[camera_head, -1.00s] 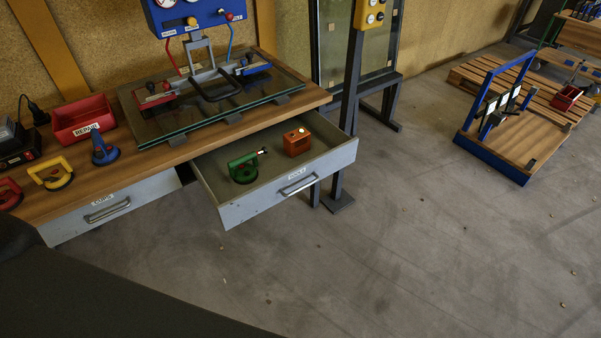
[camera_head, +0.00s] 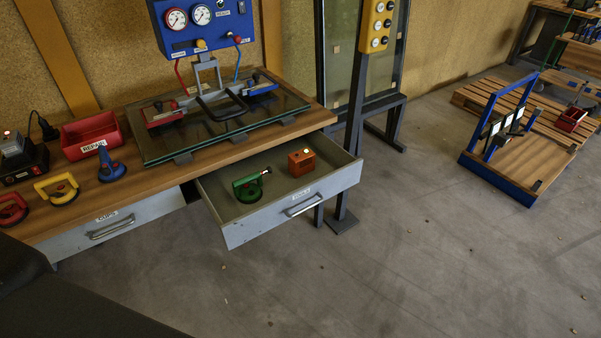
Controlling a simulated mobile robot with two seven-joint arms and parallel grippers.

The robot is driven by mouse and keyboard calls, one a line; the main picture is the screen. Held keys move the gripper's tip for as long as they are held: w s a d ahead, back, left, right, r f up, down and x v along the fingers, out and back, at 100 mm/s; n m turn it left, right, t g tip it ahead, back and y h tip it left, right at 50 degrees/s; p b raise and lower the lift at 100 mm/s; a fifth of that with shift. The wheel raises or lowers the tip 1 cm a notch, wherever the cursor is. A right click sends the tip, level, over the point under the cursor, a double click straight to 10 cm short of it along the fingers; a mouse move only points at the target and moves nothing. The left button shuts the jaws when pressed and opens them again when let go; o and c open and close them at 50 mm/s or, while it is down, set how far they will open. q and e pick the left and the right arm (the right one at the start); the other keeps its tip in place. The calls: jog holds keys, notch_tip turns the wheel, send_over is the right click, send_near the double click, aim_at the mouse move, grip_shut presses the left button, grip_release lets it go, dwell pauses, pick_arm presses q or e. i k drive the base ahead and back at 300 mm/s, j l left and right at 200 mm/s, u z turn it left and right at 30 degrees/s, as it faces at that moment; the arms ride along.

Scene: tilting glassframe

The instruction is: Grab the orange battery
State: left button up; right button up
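The orange battery (camera_head: 301,162) is a small box standing in the open drawer (camera_head: 294,208), toward its right side. A green suction cup tool (camera_head: 250,189) lies to its left in the same drawer, apart from it. Neither of my grippers shows in the head view. A dark arm-like part, seemingly mine, fills the lower left corner, well away from the battery. Nothing covers the battery from this side.
The wooden workbench (camera_head: 60,222) carries a glass panel (camera_head: 176,148), a red bin (camera_head: 90,134), and red, yellow and blue suction tools. A dark post (camera_head: 352,135) stands just right of the drawer. A blue-framed cart (camera_head: 515,160) is farther right. Open floor lies in front.

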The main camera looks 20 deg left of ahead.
aim_at(302, 163)
jog(key=i+l+u, duration=0.1)
jog(key=u, duration=0.45)
jog(key=i+l+u, duration=0.2)
jog(key=l+u, duration=0.15)
jog(key=l, duration=0.15)
jog(key=i+l+u, duration=0.2)
jog(key=i+l, duration=0.1)
jog(key=l, duration=0.35)
jog(key=i+l+u, duration=0.1)
jog(key=l, duration=0.4)
jog(key=i+l, duration=0.1)
jog(key=l, duration=0.35)
jog(key=i+l+u, duration=0.1)
jog(key=l, duration=0.35)
